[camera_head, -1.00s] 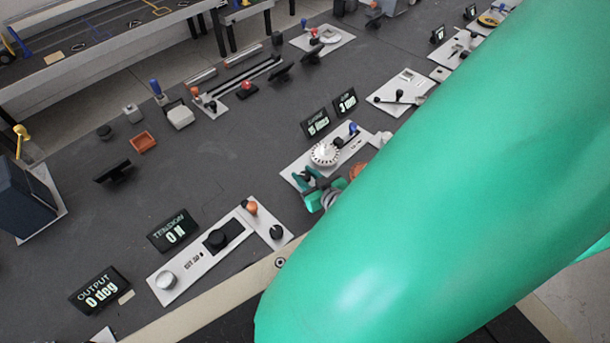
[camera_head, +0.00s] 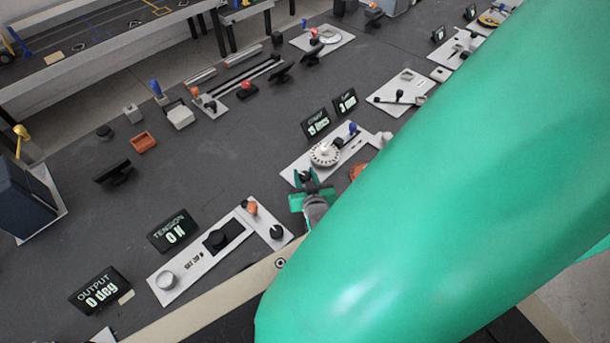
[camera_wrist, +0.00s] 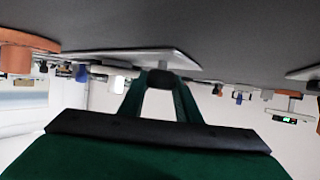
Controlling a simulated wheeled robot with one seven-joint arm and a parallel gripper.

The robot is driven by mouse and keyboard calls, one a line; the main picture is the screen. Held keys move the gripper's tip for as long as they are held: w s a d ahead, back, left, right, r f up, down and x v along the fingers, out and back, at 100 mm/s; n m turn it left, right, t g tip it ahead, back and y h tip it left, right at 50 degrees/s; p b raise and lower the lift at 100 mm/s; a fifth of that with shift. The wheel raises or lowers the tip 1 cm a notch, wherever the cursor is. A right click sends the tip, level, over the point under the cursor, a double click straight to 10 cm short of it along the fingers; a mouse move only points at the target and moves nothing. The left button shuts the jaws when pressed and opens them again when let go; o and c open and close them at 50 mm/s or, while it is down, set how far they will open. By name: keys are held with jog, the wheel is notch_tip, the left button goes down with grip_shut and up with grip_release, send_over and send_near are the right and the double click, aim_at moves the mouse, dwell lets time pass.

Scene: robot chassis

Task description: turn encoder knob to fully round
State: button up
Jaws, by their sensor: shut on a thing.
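A small black knob (camera_head: 304,175) sits at the near-left end of a light plate (camera_head: 290,171), which also carries a white toothed dial (camera_head: 325,154) and a blue-tipped lever (camera_head: 352,128). I take this black knob to be the encoder knob. My green gripper (camera_head: 306,180) is at the knob, its fingers around it. In the wrist view, where the scene appears upside down, the fingertips (camera_wrist: 160,84) are shut on the dark knob (camera_wrist: 160,78) beneath the plate (camera_wrist: 120,54). The fingers hide much of the knob, so its angle cannot be read.
Two dark displays (camera_head: 316,124) (camera_head: 345,102) stand behind the plate, their text too small to read surely. My arm covers the right side. Bare dark bench (camera_head: 220,150) lies at left.

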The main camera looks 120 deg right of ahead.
jog(key=shift+m+g+y, duration=0.5)
jog(key=shift+m+g, duration=0.3)
jog(key=shift+f+m+g, duration=0.1)
jog(key=shift+m+g, duration=0.2)
jog(key=o, duration=1.1)
jog(key=shift+c, duration=0.2)
jog(key=v, duration=1.1)
jog(key=shift+d, duration=0.1)
